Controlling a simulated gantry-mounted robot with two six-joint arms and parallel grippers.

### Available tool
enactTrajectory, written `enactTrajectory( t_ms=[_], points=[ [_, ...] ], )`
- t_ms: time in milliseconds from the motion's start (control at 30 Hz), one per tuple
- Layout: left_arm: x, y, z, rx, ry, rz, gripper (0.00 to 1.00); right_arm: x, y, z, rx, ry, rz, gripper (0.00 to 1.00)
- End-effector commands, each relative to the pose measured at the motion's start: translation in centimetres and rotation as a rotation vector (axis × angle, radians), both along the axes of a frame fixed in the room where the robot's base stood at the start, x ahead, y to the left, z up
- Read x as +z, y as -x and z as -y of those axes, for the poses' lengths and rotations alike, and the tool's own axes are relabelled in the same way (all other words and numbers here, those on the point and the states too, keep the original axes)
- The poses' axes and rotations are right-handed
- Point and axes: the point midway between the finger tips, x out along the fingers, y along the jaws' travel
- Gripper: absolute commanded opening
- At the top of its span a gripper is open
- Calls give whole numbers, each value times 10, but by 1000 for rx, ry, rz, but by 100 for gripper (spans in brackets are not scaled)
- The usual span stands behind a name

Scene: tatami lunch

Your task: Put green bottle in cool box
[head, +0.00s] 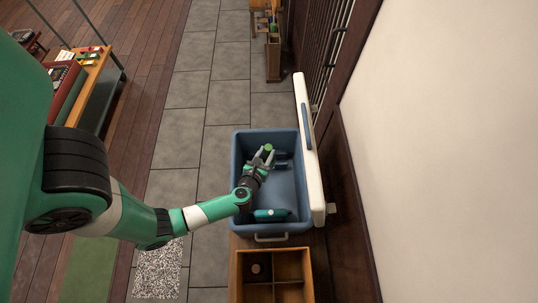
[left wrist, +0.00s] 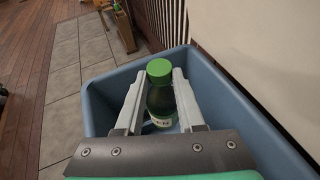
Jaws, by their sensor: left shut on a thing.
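The green bottle (left wrist: 160,100) has a bright green cap and a pale label, and stands roughly upright between the fingers of my left gripper (left wrist: 157,97). In the head view its green cap (head: 268,147) shows at the tips of my left gripper (head: 262,157), which is shut on the bottle. The cool box (head: 236,150) is blue, with its white lid (head: 309,150) standing open on the right. The gripper and bottle are over the box's far half, within its rim as seen from above. My right gripper is not in view.
A teal bottle (head: 271,214) lies in the near part of the box, and a dark blue object (head: 281,159) is near the gripper. A wooden divided crate (head: 240,275) stands in front. A wall is on the right; grey tiles (head: 180,135) are free on the left.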

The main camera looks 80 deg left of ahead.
Motion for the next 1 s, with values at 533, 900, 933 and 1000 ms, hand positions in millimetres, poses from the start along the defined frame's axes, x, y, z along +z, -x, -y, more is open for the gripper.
enactTrajectory(
  t_ms=[533, 900, 933, 1000],
  points=[
    [-69, -1, 0, 0, -2, 1, 0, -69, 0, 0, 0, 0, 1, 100],
    [-131, -1, 0, -1, -1, 1, 0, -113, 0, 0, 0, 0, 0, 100],
    [-131, -1, 0, -1, -1, 1, 0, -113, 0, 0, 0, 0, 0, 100],
    [-131, -1, 0, -1, -1, 2, 0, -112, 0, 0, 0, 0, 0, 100]
  ],
)
